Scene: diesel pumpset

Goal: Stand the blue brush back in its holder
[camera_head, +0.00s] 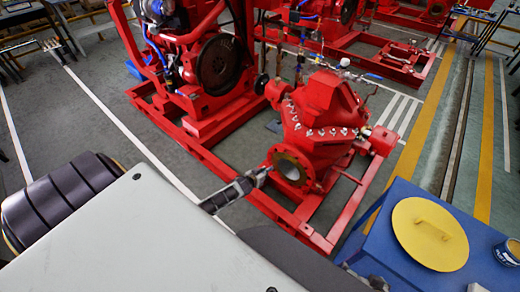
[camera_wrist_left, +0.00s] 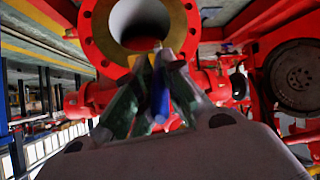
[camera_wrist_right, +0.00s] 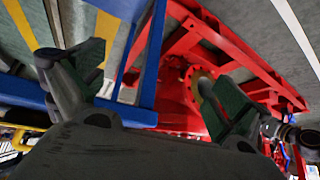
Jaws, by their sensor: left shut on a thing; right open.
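My left gripper (camera_head: 262,173) is in front of the round pipe flange of the red pump. In the left wrist view its fingers (camera_wrist_left: 160,62) are shut on a narrow blue thing, which looks like the blue brush (camera_wrist_left: 159,88). Most of the brush is hidden between the fingers, and its tip cannot be made out. In the head view the brush cannot be told apart from the gripper. My right gripper (camera_wrist_right: 158,75) is open and empty in the right wrist view. I cannot pick out the brush holder in any view.
The red pump (camera_head: 325,115) stands on a red frame, its open flange (camera_head: 292,166) facing my left gripper. A blue table (camera_head: 385,235) at the right bears a round yellow lid with a handle (camera_head: 430,234) and a can (camera_head: 509,251). Grey floor lies left of the frame.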

